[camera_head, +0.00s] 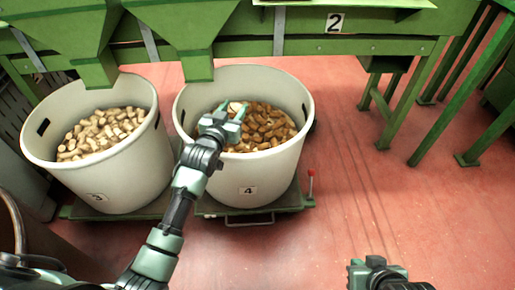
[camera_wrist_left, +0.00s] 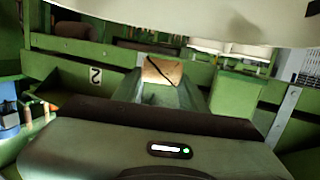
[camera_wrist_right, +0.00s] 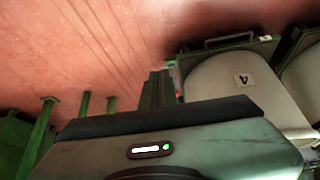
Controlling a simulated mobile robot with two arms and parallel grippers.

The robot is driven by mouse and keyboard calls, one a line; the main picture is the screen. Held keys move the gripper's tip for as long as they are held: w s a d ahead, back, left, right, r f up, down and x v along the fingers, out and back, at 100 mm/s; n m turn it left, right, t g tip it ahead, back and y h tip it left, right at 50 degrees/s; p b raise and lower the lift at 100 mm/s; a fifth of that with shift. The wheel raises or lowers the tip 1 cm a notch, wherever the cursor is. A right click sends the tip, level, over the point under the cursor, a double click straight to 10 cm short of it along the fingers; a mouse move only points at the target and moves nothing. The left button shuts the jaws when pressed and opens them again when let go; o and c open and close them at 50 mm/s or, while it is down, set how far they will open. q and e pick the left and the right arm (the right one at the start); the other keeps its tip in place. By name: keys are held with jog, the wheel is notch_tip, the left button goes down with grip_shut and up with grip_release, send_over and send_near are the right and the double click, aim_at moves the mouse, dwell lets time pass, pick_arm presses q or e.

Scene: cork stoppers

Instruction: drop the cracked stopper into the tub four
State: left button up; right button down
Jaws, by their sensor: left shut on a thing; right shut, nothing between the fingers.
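The cracked stopper (camera_wrist_left: 162,71) is a light brown cork with a dark line across it, seen in the left wrist view between my left fingertips. My left gripper (camera_head: 236,110) is shut on it, over the opening of tub four; the cork (camera_head: 236,106) also shows small in the head view. Tub four (camera_head: 250,170) is a white round tub labelled 4, part filled with brown corks. How high the stopper is above those corks I cannot tell. My right gripper (camera_wrist_right: 158,88) is shut and empty, low over the red floor, right of the tub in the head view.
Tub three (camera_head: 110,180), with paler corks, stands to the left of tub four. Green chutes (camera_head: 197,60) hang over the backs of both tubs. The tubs stand on a low green platform (camera_head: 290,203). Red floor (camera_head: 400,210) to the right is open, with green legs behind.

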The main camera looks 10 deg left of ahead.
pick_arm(q)
jog(key=shift+w+d+f, duration=0.15)
jog(key=shift+w+f, duration=0.2)
jog(key=shift+f, duration=0.25)
jog(key=shift+f+b, duration=0.75)
jog(key=shift+b, duration=0.3)
pick_arm(e)
jog(key=w+a+r+t+y+b, duration=0.1)
jog(key=w+a+r+t, duration=0.1)
jog(key=w+r+t, duration=0.35)
jog(key=w+a+r+t+y+b, duration=0.1)
jog(key=w+a+r+t, duration=0.25)
jog(key=w+r, duration=0.3)
pick_arm(q)
jog(key=shift+f+b, duration=1.7)
jog(key=shift+f, duration=0.5)
pick_arm(e)
jog(key=s+r+t+y, duration=0.2)
jog(key=r+t, duration=0.3)
jog(key=r, duration=0.3)
jog(key=s+r+t+y, duration=0.2)
jog(key=r+t, duration=0.3)
jog(key=r, duration=0.3)
jog(key=shift+a+r+n, duration=0.15)
jog(key=shift+r+n, duration=0.15)
pick_arm(q)
jog(key=o, duration=1.4)
